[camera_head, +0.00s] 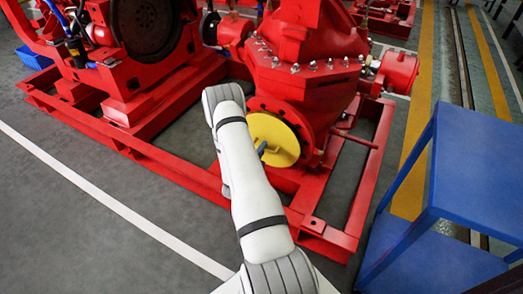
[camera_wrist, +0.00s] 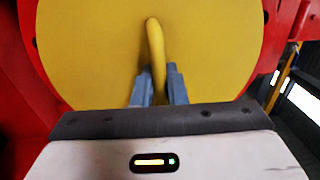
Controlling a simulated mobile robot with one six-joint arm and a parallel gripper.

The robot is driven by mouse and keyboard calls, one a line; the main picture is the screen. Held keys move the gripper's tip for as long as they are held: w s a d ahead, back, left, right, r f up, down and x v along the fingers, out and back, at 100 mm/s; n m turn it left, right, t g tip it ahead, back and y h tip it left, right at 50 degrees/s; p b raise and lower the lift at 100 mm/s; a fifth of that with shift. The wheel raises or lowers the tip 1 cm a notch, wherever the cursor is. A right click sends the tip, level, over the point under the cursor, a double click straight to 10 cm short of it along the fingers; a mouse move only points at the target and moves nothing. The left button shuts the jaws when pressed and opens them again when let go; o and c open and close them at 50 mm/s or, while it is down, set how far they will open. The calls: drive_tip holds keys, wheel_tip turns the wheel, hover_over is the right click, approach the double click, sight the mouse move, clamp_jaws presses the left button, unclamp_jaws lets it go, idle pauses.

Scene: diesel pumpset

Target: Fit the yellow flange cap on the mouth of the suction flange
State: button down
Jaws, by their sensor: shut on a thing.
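The yellow flange cap (camera_head: 276,139) is a round disc at the front of the red pump, over the mouth of the suction flange (camera_head: 302,124). Whether it is seated flush I cannot tell. In the wrist view the yellow flange cap (camera_wrist: 90,50) fills most of the picture, with the red suction flange (camera_wrist: 272,38) around its edge. My gripper (camera_wrist: 160,84) is shut on the cap's yellow handle, with one grey finger on each side of it. In the head view my gripper (camera_head: 262,149) is partly hidden by my arm. The flange mouth is hidden behind the cap.
The red pump (camera_head: 305,65) stands on a red base frame (camera_head: 335,240) whose rails run below and beside the flange. A blue table (camera_head: 480,165) stands at the right. Open grey floor (camera_head: 110,165) lies to the left.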

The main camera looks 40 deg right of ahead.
drive_tip(key=shift+x, duration=1.2)
drive_tip(key=c, duration=1.4)
unclamp_jaws()
drive_tip(key=shift+f, duration=0.1)
drive_tip(key=shift+o, duration=0.5)
drive_tip(key=o, duration=0.4)
drive_tip(key=shift+a, duration=0.1)
drive_tip(key=v, duration=0.7)
drive_tip(key=shift+a+p, duration=0.2)
drive_tip(key=shift+p, duration=0.1)
drive_tip(key=shift+s, duration=0.15)
